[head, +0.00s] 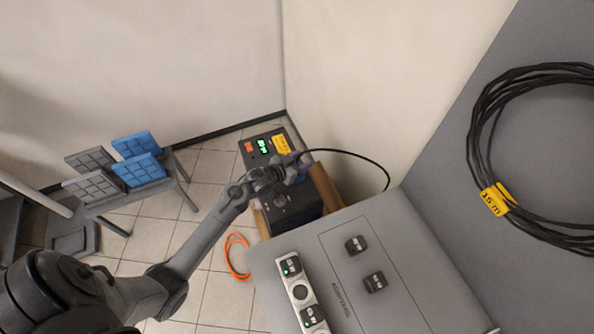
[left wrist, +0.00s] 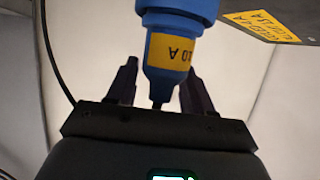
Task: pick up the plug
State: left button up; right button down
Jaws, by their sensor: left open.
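The plug (left wrist: 176,24) shows in the left wrist view as a blue body with a yellow label reading 10 A, narrowing to a dark stem at its lower end. My left gripper (left wrist: 160,78) is open, with one dark finger on each side of the plug's narrower lower part. I cannot tell whether either finger touches it. In the head view my left gripper (head: 290,172) is over the dark equipment box, and I cannot make out the plug there. My right gripper is not in view.
A black box with a green display (head: 264,147) stands by the wall. A black cable (head: 372,163) arcs right from my gripper. A grey panel (head: 400,275) with switches is in front. A cable coil (head: 480,130), blue pads (head: 140,170) and an orange cable (head: 232,262) lie clear of the gripper.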

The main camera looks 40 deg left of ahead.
pick_arm(q)
grip_shut()
dwell(0.4)
